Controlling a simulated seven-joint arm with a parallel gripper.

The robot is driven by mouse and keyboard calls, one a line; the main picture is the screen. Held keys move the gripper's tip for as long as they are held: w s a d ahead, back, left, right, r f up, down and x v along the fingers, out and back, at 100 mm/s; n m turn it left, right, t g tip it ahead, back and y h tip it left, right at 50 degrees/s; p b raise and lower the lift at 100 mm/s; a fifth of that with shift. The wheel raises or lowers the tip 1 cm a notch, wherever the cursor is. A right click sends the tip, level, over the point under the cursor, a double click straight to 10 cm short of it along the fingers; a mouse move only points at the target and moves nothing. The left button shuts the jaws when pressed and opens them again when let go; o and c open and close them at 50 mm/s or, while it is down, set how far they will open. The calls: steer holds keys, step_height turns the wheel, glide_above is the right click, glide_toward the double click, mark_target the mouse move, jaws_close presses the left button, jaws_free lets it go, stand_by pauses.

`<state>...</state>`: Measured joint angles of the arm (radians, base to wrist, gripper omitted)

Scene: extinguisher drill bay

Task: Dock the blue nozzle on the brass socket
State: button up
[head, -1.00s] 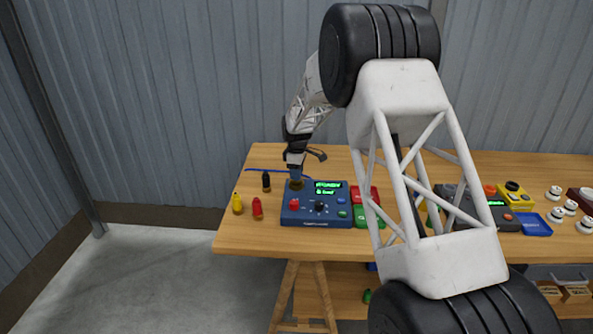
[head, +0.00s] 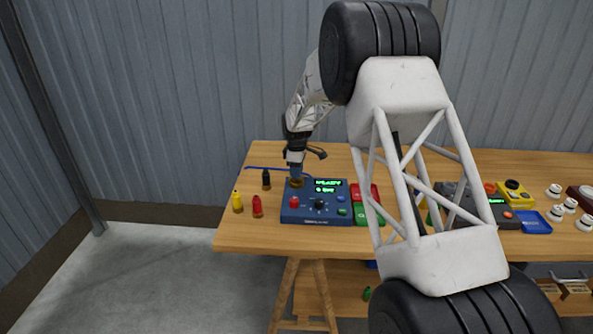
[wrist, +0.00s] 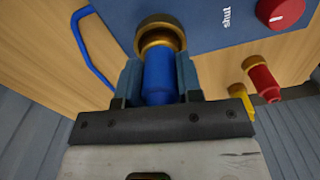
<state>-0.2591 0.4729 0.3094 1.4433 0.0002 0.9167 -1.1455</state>
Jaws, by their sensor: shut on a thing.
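The blue nozzle (wrist: 158,78) is between the fingers of my gripper (wrist: 160,85), which is shut on it. In the wrist view its front end meets the brass socket (wrist: 160,25) at the edge of the blue control box. Whether it is fully seated cannot be told. In the head view my gripper (head: 296,166) points down at the back left corner of the blue control box (head: 312,217), with the nozzle and socket (head: 296,183) small beneath it. A blue hose (wrist: 88,40) curves over the table beside the socket.
Red (head: 257,206), yellow (head: 237,201) and black (head: 266,180) nozzles stand left of the box. Red and green boxes (head: 364,215) sit to its right. A dark panel, a yellow box (head: 515,194), a blue tray (head: 534,224) and white knobs lie farther right on the wooden table (head: 245,241).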

steer(key=shift+f, duration=0.6)
stand_by(0.8)
steer(key=o, duration=0.7)
steer(key=shift+r, duration=0.15)
steer(key=shift+r, duration=5.35)
steer(key=shift+r, duration=0.1)
